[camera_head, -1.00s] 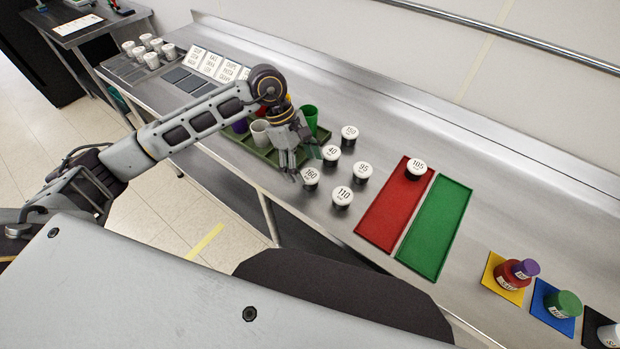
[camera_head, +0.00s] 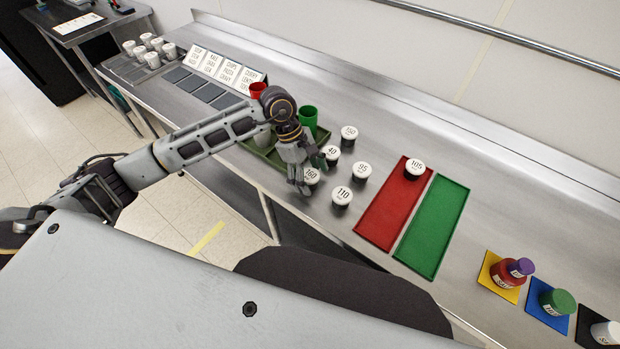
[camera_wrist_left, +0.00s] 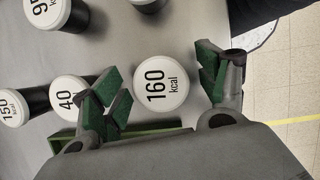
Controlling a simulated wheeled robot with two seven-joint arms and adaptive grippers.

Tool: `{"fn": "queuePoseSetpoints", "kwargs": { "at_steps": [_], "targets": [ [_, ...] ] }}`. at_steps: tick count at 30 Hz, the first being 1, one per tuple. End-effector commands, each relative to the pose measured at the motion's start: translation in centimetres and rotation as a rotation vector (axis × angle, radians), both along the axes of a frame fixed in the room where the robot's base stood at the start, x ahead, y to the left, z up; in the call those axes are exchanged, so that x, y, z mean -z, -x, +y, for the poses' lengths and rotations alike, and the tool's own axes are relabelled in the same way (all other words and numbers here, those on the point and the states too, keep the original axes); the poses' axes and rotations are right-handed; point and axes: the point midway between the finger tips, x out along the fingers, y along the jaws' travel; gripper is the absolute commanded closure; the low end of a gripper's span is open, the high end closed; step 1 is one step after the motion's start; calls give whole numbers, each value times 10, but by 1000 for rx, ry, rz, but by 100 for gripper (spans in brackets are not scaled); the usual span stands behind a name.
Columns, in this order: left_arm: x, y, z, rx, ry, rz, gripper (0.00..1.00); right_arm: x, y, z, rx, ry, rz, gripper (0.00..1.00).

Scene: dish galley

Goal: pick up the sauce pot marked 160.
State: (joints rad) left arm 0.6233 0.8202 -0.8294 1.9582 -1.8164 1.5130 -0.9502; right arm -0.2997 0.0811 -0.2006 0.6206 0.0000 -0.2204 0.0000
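The sauce pot marked 160 (camera_head: 312,177) is a dark pot with a white lid and stands upright on the steel counter. In the left wrist view the 160 pot (camera_wrist_left: 161,84) lies between my fingers, its lid facing the camera. My left gripper (camera_head: 308,174) is open around or just above it. In the wrist view my left gripper (camera_wrist_left: 165,88) has green-padded fingers on both sides of the lid, with gaps showing. The head view partly hides the pot behind the fingers. My right gripper is not in view.
Close by stand pots marked 40 (camera_head: 331,153), 110 (camera_head: 342,196), 95 (camera_head: 361,170) and 150 (camera_head: 349,132). Pot 105 (camera_head: 414,167) is on the red tray (camera_head: 382,218). The green tray (camera_head: 432,230) is empty. A green cup (camera_head: 308,118) stands behind my gripper.

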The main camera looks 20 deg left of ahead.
Motion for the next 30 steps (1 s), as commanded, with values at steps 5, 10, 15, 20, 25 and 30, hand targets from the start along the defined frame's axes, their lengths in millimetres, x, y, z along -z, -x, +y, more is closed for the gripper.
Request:
{"fn": "queuePoseSetpoints", "kwargs": {
  "at_steps": [5,10,15,20,25,30],
  "targets": [
    [0,0,0,0,0,0,49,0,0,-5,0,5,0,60],
    [0,0,0,0,0,0,71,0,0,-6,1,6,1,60],
    [0,0,0,0,0,-1,77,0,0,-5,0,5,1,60],
    [-1,0,0,0,0,-1,77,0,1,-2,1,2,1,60],
    [-9,-1,0,0,1,-2,77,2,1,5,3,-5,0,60],
    [-26,-1,0,0,1,-4,77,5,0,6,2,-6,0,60]
  ]
}}
